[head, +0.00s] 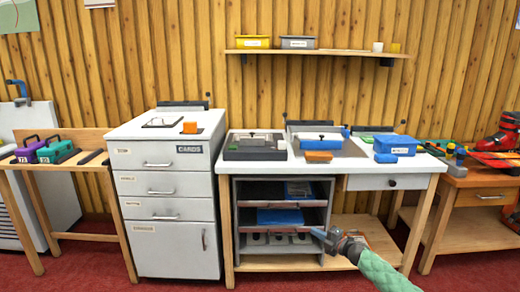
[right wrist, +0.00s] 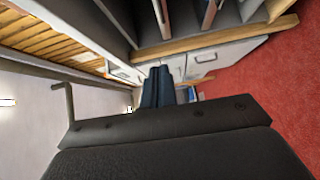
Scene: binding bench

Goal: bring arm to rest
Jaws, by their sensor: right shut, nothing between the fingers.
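My right gripper (head: 326,236) shows in the head view at the lower middle right, in front of the bench's open shelf unit, with its green-sleeved arm coming from the lower right. It is shut and empty. In the right wrist view its dark fingers (right wrist: 158,88) are together, with the grey cabinets and red floor beyond them. My left gripper is in neither view.
The workbench (head: 356,182) has blue and orange items on top and shelves with trays below. A grey drawer cabinet (head: 172,235) stands left of it. A wooden table (head: 470,182) with red boots is at the right. Red floor (head: 90,270) lies clear in front.

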